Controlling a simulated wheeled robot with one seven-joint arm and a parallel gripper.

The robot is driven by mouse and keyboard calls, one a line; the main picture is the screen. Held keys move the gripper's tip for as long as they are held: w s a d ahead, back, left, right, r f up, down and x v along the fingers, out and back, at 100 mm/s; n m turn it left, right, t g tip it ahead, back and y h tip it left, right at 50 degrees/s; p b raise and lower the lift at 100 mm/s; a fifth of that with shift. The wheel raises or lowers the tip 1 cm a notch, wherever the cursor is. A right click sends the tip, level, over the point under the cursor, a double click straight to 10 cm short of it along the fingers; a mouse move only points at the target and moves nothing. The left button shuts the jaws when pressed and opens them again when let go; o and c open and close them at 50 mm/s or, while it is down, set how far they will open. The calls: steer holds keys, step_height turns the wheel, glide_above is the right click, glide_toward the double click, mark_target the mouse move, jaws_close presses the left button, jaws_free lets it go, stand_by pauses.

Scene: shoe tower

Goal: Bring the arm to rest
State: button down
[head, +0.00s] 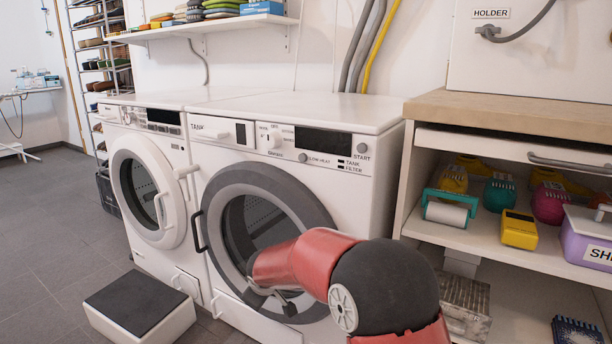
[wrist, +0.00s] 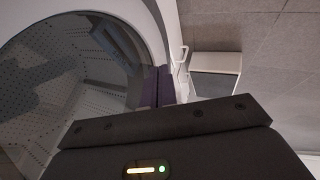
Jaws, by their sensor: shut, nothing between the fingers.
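My red and black arm (head: 330,262) reaches from the lower right toward the front of the nearer dryer (head: 282,170). Its bent joint hides the lower right part of that machine. My gripper (wrist: 158,86) is shut and empty, its fingertips close together in the wrist view. In the head view it is mostly hidden behind the arm, low in front of the round door (head: 222,205). The wrist view shows a perforated drum (wrist: 60,85) to the left of the fingers. I cannot tell whether the gripper touches the door.
A second front-loading machine (head: 150,190) stands to the left. A low step (head: 140,303) stands on the floor before it. Grey floor (head: 60,225) at the left is open.

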steer(key=s+d+r+m+h, duration=0.1)
steer(key=s+d+r+m, duration=0.2)
steer(key=s+d+r, duration=0.6)
steer(key=s+d+r+m+h, duration=0.1)
steer(key=s+d+r+m, duration=0.25)
steer(key=s+d, duration=0.5)
steer(key=s+d+m+g, duration=0.1)
steer(key=s+d+m, duration=0.25)
steer(key=s, duration=0.55)
steer(key=s+d+m, duration=0.2)
steer(key=s+d, duration=0.3)
steer(key=s, duration=0.4)
step_height(320, 180, up, 12)
steer(key=p, duration=1.2)
steer(key=shift+w+r, duration=0.2)
